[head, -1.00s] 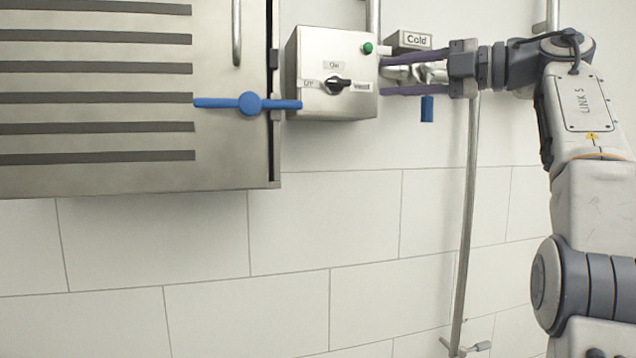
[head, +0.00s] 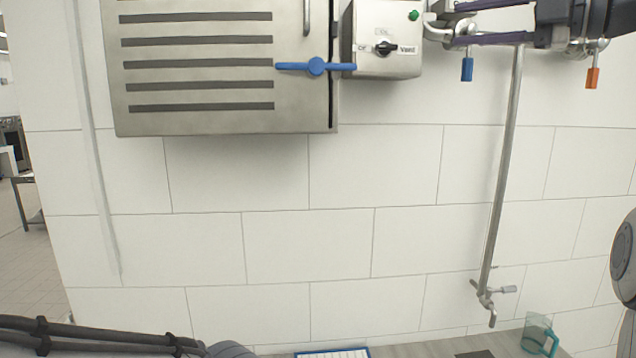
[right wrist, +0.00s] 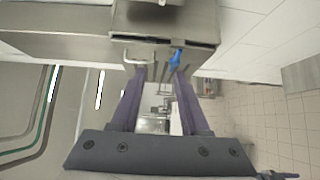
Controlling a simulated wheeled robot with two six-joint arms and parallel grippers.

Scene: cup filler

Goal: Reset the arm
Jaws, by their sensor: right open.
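My right gripper (head: 455,22) is at the top right of the head view, its arm reaching in from the right. Its two purple fingers are apart and point left, just right of the steel control box (head: 372,62). The fingers also show, spread and with nothing between them, in the right wrist view (right wrist: 160,76). Behind them is a metal tap fitting with a blue tag (head: 467,69). The box has a black knob (head: 386,48) and a green button (head: 414,15). My left gripper is out of view.
A slatted steel cabinet (head: 220,122) with a blue handle (head: 316,66) hangs left of the box. A pipe (head: 505,170) runs down to a low tap (head: 487,300). An orange tag (head: 592,77) hangs at right. A teal jug (head: 538,335) stands below. The middle wall is clear.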

